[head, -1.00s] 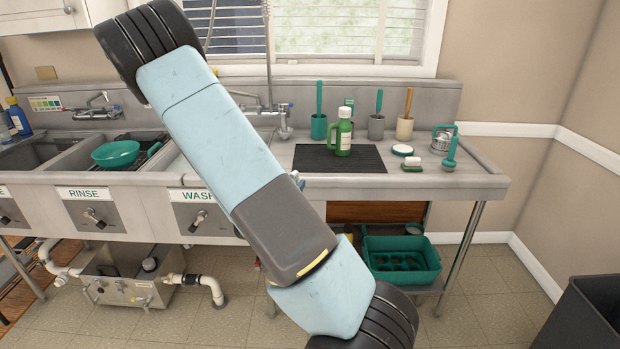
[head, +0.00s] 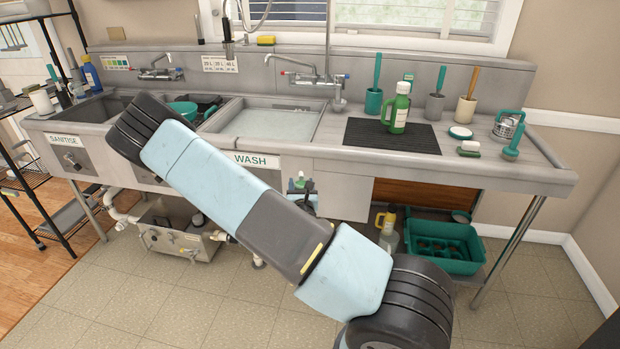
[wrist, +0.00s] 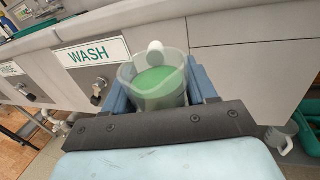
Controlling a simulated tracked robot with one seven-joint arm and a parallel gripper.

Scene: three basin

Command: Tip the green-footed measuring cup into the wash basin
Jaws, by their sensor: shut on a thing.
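The wash basin (head: 272,126) is the right-hand sink, behind the WASH label, and holds pale, clear-looking water. In the wrist view a clear cup (wrist: 172,99) with green showing inside is between the blue fingers of my gripper (wrist: 157,82), which is shut on it. I cannot tell if the green is its foot or contents. A white round thing shows at the cup's far rim. The cup is in front of the sink's front panel, outside and below the basin rim. In the head view my arm hides most of the gripper; a small green part (head: 301,182) shows past it.
A green bottle (head: 396,110) stands on the black mat (head: 360,135) right of the basin. Brush holders stand behind it. A tap (head: 312,78) reaches over the basin's back. A green crate (head: 432,243) and a yellow-topped jug (head: 387,236) are under the counter.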

